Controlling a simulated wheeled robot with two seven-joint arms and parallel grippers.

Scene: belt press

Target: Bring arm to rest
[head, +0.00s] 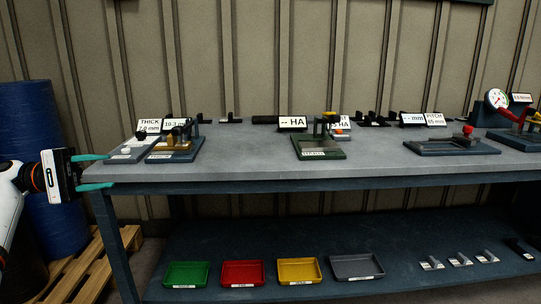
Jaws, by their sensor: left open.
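My left gripper (97,172) is at the left of the head view, beside the left end of the grey workbench (240,158). Its two teal fingers are apart, with nothing between them. The fingertips reach close to the bench's left corner; I cannot tell whether they touch it. The white left arm (10,205) comes in from the left edge. My right gripper is not in this view.
Measuring stations line the bench, including a thickness station (135,148), a green hardness station (318,147) and a pitch station (450,146). A dial gauge (497,98) stands far right. Trays, including a red tray (243,273), sit on the lower shelf. A blue drum (55,225) and pallet (85,270) stand left.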

